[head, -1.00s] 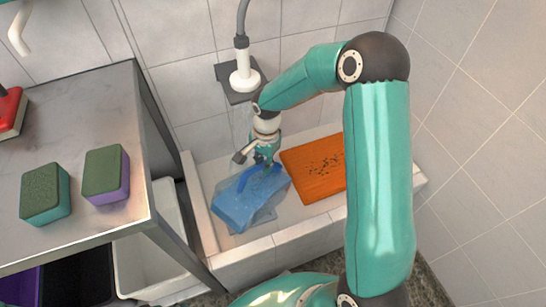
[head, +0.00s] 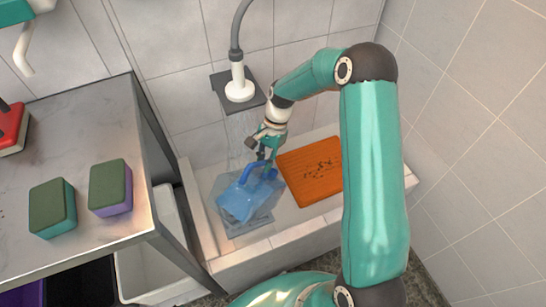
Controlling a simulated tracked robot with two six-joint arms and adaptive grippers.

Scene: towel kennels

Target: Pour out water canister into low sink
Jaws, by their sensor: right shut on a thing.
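A translucent blue water canister (head: 240,201) is over the low sink (head: 283,238), in its left part. My right gripper (head: 264,163) is shut on the canister's blue handle. The canister looks tilted; I cannot tell whether liquid is leaving it or whether it touches the sink floor. The sink is a low tiled basin with a raised rim.
An orange mat or tray (head: 312,172) with dark specks lies in the sink, right of the canister. A white shower head (head: 239,86) hangs above, with faint streaks below it. At left, a metal table (head: 85,130) carries two sponges (head: 52,207) (head: 110,187) and a red object (head: 12,130). A white bin (head: 150,262) stands below.

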